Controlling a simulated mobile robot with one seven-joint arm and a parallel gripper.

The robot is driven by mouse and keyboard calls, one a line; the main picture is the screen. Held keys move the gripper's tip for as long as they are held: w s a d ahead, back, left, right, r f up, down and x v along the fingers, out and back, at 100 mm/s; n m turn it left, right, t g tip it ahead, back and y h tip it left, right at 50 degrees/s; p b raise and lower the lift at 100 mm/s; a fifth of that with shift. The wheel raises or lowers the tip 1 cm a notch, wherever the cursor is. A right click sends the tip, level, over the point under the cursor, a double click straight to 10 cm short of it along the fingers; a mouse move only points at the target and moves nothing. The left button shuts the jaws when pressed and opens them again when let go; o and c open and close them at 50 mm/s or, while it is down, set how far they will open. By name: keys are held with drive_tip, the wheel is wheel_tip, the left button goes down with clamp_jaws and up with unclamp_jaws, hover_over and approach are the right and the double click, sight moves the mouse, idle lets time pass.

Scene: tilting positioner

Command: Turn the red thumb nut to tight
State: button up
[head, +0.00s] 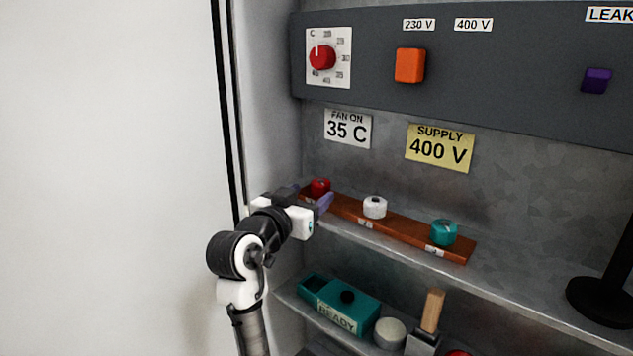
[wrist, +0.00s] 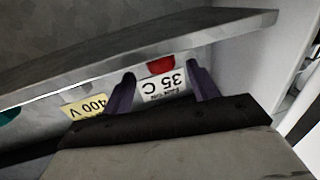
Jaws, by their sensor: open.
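The red thumb nut (head: 320,186) sits at the left end of a brown strip (head: 405,228) on the upper shelf. My gripper (head: 308,196) is at that end of the strip, open, with its fingers spread on either side of the nut's line. In the wrist view, which is upside down, the red nut (wrist: 161,65) shows beyond and between the open fingertips (wrist: 160,80), partly cut off by the shelf edge. I see no contact with the nut. Small labels on the strip's front are too small to read.
A white nut (head: 374,208) and a teal nut (head: 443,232) stand further right on the strip. A panel above has a red dial (head: 322,57) and an orange switch (head: 410,65). A black stand (head: 601,300) is at the right. A lower shelf holds a teal box (head: 350,303).

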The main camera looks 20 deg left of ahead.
sight(313, 190)
drive_tip(key=shift+w+d+p, duration=0.15)
drive_tip(key=shift+w+p, duration=0.1)
drive_tip(key=shift+w, duration=0.8)
drive_tip(key=shift+w+d+p, duration=0.1)
drive_tip(key=shift+w+p, duration=0.1)
drive_tip(key=shift+w, duration=0.8)
drive_tip(key=shift+c, duration=0.3)
drive_tip(key=c, duration=0.9)
drive_tip(key=shift+a+m+h+b, duration=0.1)
drive_tip(key=shift+m+h+b, duration=0.2)
drive_tip(key=shift+h, duration=0.1)
drive_tip(key=m+h+b, duration=0.1)
drive_tip(key=h, duration=0.1)
drive_tip(key=m+g+h, duration=0.1)
drive_tip(key=h, duration=0.1)
drive_tip(key=shift+a+m+b, duration=0.2)
drive_tip(key=shift+m+b, duration=0.15)
drive_tip(key=shift+m, duration=0.05)
drive_tip(key=shift+w+a+m+g+h+b, duration=0.1)
drive_tip(key=shift+m+g+h+b, duration=0.2)
drive_tip(key=shift+m+g+h, duration=1)
drive_tip(key=shift+w+a+m+g+h+b, duration=0.1)
drive_tip(key=shift+m+g+h+b, duration=0.2)
drive_tip(key=shift+m+g+h, duration=1)
drive_tip(key=shift+n+h, duration=0.3)
drive_tip(key=shift+h, duration=0.1)
